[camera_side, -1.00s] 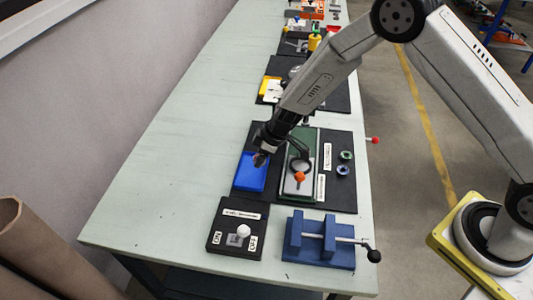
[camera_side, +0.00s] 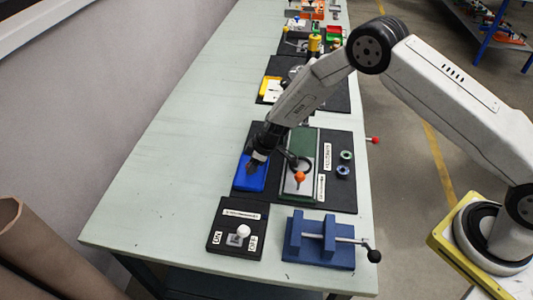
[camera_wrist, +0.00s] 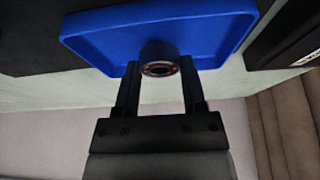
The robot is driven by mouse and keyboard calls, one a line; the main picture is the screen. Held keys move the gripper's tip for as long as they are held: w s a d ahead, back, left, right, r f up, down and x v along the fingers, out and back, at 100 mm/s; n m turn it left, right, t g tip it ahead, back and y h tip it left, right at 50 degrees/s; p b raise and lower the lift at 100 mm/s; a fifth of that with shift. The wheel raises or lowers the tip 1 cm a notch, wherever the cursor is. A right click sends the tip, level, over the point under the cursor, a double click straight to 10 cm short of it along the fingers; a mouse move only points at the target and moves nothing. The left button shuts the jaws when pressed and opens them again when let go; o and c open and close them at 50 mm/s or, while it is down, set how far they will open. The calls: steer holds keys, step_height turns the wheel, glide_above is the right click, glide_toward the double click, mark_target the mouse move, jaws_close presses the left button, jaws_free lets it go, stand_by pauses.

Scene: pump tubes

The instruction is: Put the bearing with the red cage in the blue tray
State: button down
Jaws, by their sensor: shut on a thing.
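The bearing with the red cage (camera_wrist: 160,69) sits between my fingertips in the wrist view. It shows a dark ring with a reddish ring inside. My gripper (camera_wrist: 158,76) is shut on it. The blue tray (camera_wrist: 95,32) lies behind the bearing in the wrist view. In the side view my gripper (camera_side: 252,168) is over the blue tray (camera_side: 251,184), low near its upper part. The bearing is too small to make out there, and I cannot tell whether it touches the tray floor.
Right of the tray stands a green and grey fixture with an orange knob (camera_side: 299,177). Two small bearings (camera_side: 344,163) lie on the black mat farther right. A switch box (camera_side: 237,230) and a blue vise (camera_side: 320,240) stand in front. The table left of the tray is clear.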

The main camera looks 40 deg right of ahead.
steer(key=shift+f, duration=0.6)
steer(key=shift+f, duration=0.1)
steer(key=shift+c, duration=0.8)
jaws_free()
steer(key=v, duration=1.2)
